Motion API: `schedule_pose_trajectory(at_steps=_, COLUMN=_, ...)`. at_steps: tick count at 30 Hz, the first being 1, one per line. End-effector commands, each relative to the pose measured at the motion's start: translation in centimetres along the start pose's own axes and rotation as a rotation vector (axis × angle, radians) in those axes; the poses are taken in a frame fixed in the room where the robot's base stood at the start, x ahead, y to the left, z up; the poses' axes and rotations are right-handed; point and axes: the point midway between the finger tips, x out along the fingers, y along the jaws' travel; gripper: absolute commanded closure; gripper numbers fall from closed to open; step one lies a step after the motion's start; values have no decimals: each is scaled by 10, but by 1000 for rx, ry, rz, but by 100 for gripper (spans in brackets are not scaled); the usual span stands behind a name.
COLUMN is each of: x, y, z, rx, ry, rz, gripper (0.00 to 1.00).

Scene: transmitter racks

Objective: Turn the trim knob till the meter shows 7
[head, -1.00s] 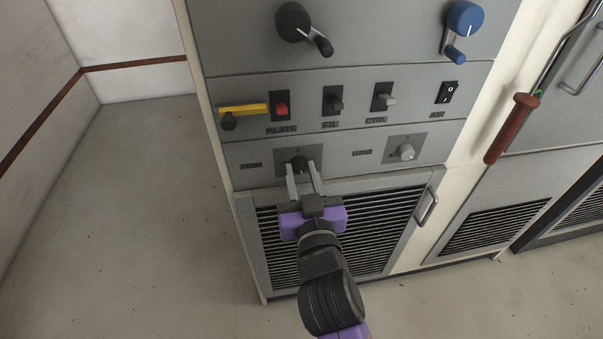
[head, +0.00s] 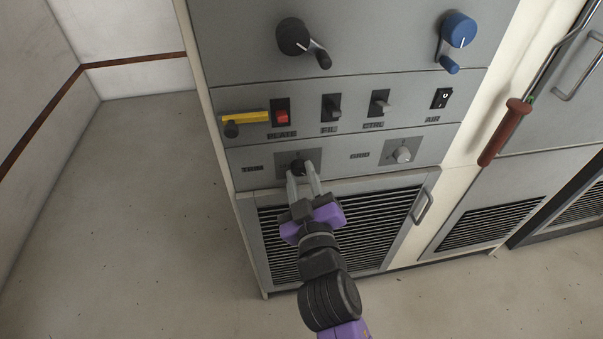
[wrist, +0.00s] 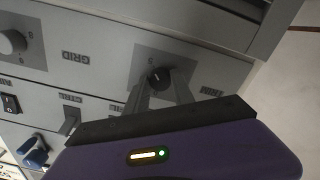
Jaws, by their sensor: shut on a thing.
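The trim knob (head: 298,167) is a small black knob on a grey square plate, low on the rack's front panel. In the wrist view the knob (wrist: 158,79) shows with a pale pointer line, and a label that seems to read TRIM beside its plate. My gripper (head: 304,179) is shut on the trim knob, one finger on each side; the fingers also straddle it in the wrist view (wrist: 160,88). The gripper is rolled, its purple body tilted. The meter is not in view, so its reading cannot be told.
A light grey GRID knob (head: 402,154) sits to the right on the same panel. Above are a yellow-handled control (head: 245,117), several switches, a black crank (head: 294,37) and a blue crank (head: 458,29). A louvred door (head: 380,225) is below. The floor at left is clear.

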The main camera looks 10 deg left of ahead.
Motion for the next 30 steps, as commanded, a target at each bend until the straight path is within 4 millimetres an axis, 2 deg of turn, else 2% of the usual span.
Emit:
schedule_pose_trajectory(at_steps=15, x=0, y=0, z=1, rx=-25, ry=-2, rz=-1, gripper=100)
schedule_pose_trajectory(at_steps=16, x=0, y=0, z=1, rx=-25, ry=-2, rz=-1, gripper=67)
schedule_pose_trajectory(at_steps=19, x=0, y=0, z=1, rx=-25, ry=-1, rz=-1, gripper=49)
schedule_pose_trajectory(at_steps=30, x=-4, y=0, z=1, rx=-25, ry=-1, rz=-1, gripper=49)
